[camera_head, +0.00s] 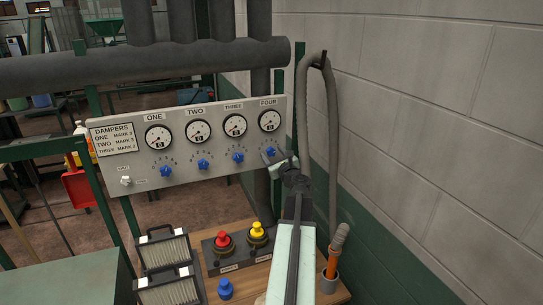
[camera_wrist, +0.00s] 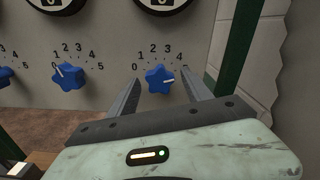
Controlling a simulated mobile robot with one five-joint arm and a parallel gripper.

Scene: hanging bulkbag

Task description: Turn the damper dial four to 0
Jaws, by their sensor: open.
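The damper dial four is a blue star-shaped knob (camera_wrist: 159,80) under the FOUR gauge (camera_head: 269,121) at the panel's right end. It shows small in the head view (camera_head: 271,152). In the wrist view its white pointer points right, towards the high end of its scale; the 0 is at its left, and the 5 is hidden by my right finger. My gripper (camera_wrist: 164,84) is open, one finger on each side of the knob, with visible gaps. I cannot tell how far the fingertips are from the panel. In the head view my gripper (camera_head: 280,161) partly covers the knob's surroundings.
Dial three (camera_wrist: 68,75) sits left of dial four. A grey hose (camera_head: 332,120) hangs right of the panel (camera_head: 215,168). Below, a wooden bench (camera_head: 246,277) carries red (camera_head: 222,241) and yellow (camera_head: 257,231) buttons. A block wall (camera_head: 420,100) closes the right side.

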